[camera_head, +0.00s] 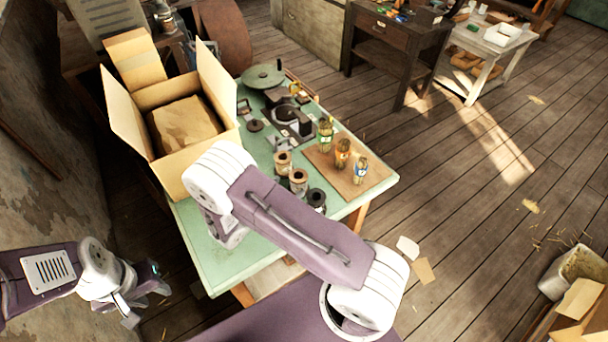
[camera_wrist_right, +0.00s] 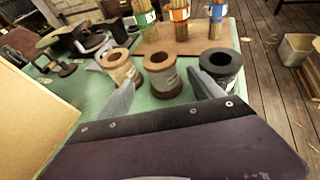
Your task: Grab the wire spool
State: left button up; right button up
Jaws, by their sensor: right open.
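Three spools stand upright in a row on the green table: a tan one (camera_head: 282,162), a brown one (camera_head: 298,180) and a black one (camera_head: 316,200). In the right wrist view the tan spool (camera_wrist_right: 118,68) is left, the brown spool (camera_wrist_right: 162,75) is in the middle and the black spool (camera_wrist_right: 222,68) is right. My right gripper (camera_wrist_right: 160,80) is open and empty, its fingers spread toward the brown spool. In the head view my forearm hides much of it. My left gripper (camera_head: 145,302) is off the table at lower left, open and empty.
A large open cardboard box (camera_head: 150,100) stands on the table's left. A handwheel press (camera_head: 262,77) and small parts are at the back. The near part of the green table is clear.

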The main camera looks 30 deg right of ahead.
aim_at(301, 177)
jog(key=shift+x, duration=1.05)
jog(key=shift+s+r, duration=0.1)
jog(key=shift+r, duration=0.15)
jog(key=shift+d+p, duration=0.2)
jog(key=shift+p, duration=0.1)
jog(key=shift+w+d+f, duration=0.1)
jog(key=shift+w+d, duration=0.15)
jog(key=shift+d, duration=0.05)
jog(key=shift+w+d+f, duration=0.2)
jog(key=shift+d+f, duration=0.1)
jog(key=shift+d, duration=0.1)
jog(key=shift+w+d+f, duration=0.15)
jog(key=shift+d+f, duration=0.05)
jog(key=shift+d, duration=0.1)
jog(key=p+x, duration=0.2)
jog(key=x, duration=0.2)
jog(key=shift+d+r, duration=0.15)
jog(key=shift+d, duration=0.15)
pick_arm(q)
jog(key=shift+w+d+r, duration=0.1)
jog(key=shift+d+r, duration=0.1)
jog(key=shift+r, duration=0.45)
jog(key=shift+w+d+r, duration=0.1)
jog(key=shift+d+r, duration=0.1)
jog(key=shift+r, duration=0.4)
pick_arm(e)
jog(key=shift+w+d+f, duration=0.2)
jog(key=shift+d, duration=0.1)
